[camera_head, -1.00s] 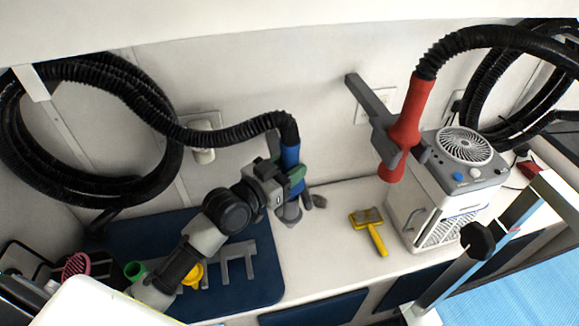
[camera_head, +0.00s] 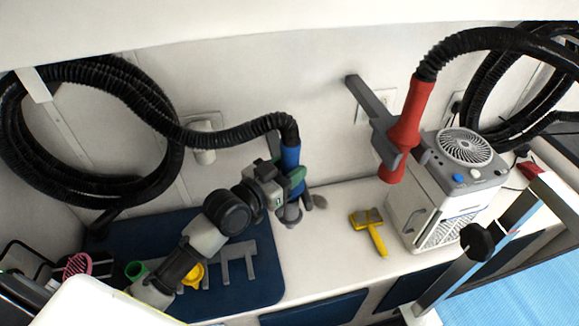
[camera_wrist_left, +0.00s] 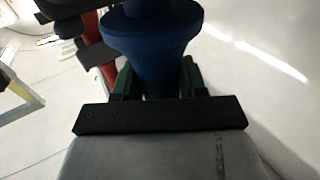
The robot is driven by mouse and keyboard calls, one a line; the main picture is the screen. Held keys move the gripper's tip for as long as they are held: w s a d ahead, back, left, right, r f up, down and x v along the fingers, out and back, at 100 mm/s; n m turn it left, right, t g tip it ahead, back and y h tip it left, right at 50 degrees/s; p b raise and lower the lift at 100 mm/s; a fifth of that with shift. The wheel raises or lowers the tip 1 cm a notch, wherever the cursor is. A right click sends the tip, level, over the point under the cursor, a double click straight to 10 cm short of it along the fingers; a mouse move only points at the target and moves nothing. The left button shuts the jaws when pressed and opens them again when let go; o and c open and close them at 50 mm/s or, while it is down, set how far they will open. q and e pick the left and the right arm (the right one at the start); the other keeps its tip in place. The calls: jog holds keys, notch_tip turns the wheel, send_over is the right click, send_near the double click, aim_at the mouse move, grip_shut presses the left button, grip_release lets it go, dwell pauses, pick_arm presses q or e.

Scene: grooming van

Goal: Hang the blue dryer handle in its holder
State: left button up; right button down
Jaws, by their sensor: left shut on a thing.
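The blue dryer handle (camera_head: 291,158) hangs upright at the end of a black ribbed hose (camera_head: 232,136) in the head view. My left gripper (camera_head: 293,180) is shut on it, with the green fingers on either side. The blue handle also fills the upper middle of the left wrist view (camera_wrist_left: 152,45). A grey part (camera_head: 290,212) shows below the handle, close above the counter. A grey holder (camera_head: 381,118) on the wall at the right has the red dryer handle (camera_head: 408,120) in it. A holder for the blue handle is not clearly visible. My right gripper is not in view.
A yellow brush (camera_head: 369,228) lies on the white counter, left of a white dryer unit (camera_head: 440,195). A dark blue mat (camera_head: 262,275) lies below my left arm. A coiled black hose (camera_head: 20,150) hangs on the wall at the left.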

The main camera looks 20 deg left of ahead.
pick_arm(q)
jog(key=shift+f+b, duration=0.3)
jog(key=shift+f, duration=0.25)
jog(key=o, duration=1.1)
jog(key=shift+o, duration=1)
jog(key=shift+f, duration=0.15)
jog(key=o, duration=0.3)
jog(key=shift+o, duration=0.2)
